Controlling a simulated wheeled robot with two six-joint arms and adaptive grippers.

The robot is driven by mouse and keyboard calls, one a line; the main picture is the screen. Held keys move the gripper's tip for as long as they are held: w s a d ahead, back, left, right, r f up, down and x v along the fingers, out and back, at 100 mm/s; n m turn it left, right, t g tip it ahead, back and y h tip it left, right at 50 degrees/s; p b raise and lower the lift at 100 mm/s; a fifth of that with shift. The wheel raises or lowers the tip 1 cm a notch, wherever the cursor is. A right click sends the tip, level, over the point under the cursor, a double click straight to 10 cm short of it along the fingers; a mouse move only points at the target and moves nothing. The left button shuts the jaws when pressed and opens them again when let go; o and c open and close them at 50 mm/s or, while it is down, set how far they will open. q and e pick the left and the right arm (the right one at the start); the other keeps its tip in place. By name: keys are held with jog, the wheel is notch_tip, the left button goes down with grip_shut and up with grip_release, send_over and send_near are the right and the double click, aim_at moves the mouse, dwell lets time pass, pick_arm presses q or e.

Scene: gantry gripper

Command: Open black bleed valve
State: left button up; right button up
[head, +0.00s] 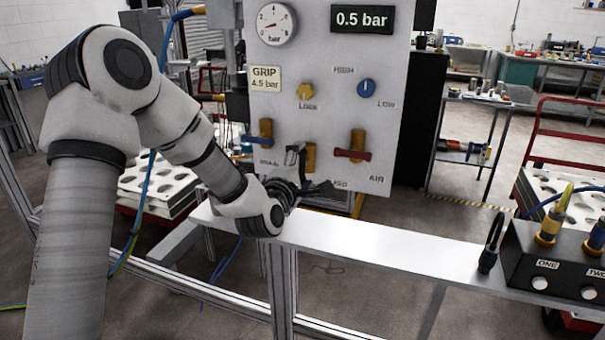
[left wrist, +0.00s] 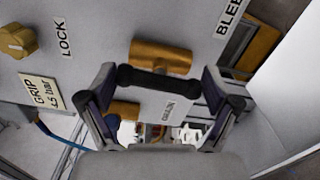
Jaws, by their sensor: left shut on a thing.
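The black bleed valve shows best in the left wrist view, as a black bar handle (left wrist: 158,82) lying crosswise in front of a brass body (left wrist: 160,55). My left gripper (left wrist: 162,90) is shut on this handle, with one finger at each end of it. In the head view my left gripper (head: 304,178) is at the lower middle of the grey panel, just below the brass body (head: 311,157). The handle is largely hidden there by the fingers. The "BLEED" label (left wrist: 230,17) is partly cut off at the wrist view's top edge. My right gripper is not in view.
The panel (head: 325,115) also has a blue-handled valve (head: 258,140) left, a red-handled valve (head: 352,155) right, a yellow knob (head: 305,91), a blue knob (head: 367,88), a gauge (head: 275,24) and a "0.5 bar" display (head: 362,19). A metal beam (head: 400,250) runs below.

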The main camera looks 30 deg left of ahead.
pick_arm(q)
jog(key=shift+r, duration=0.1)
dwell(0.4)
jog(key=o, duration=0.9)
jog(key=shift+a, duration=0.1)
jog(key=v, duration=0.7)
jog(key=shift+s, duration=0.3)
